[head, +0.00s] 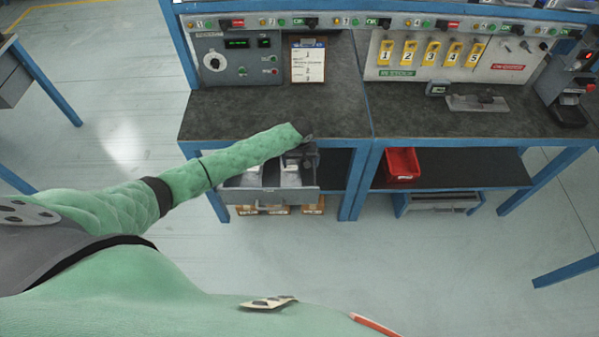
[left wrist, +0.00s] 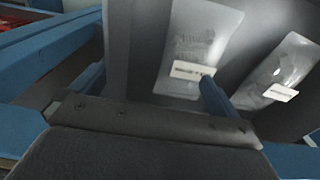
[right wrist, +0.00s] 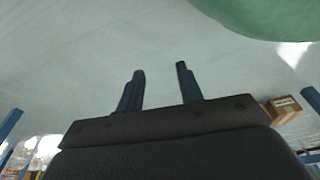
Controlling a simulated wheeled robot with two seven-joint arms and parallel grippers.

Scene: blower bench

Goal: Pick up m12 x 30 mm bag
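Two clear plastic bags with white labels lie in an open grey drawer (head: 275,196) under the bench. In the left wrist view, one bag (left wrist: 205,38) is near the middle and the other bag (left wrist: 290,70) is to the right. The label print is too small to read, so I cannot tell which is the M12 x 30 mm bag. My left gripper (head: 308,142) is at the drawer's right side in the head view. Its fingers (left wrist: 150,78) are apart, with the right finger overlapping the nearer bag's lower edge in view. My right gripper (right wrist: 160,72) is open and empty, away from the drawer.
The dark worktop (head: 235,113) sits just above the drawer and my left arm crosses its front edge. A red bin (head: 402,164) stands on the lower shelf to the right. Cardboard boxes (head: 280,209) are below the drawer. The floor in front is clear.

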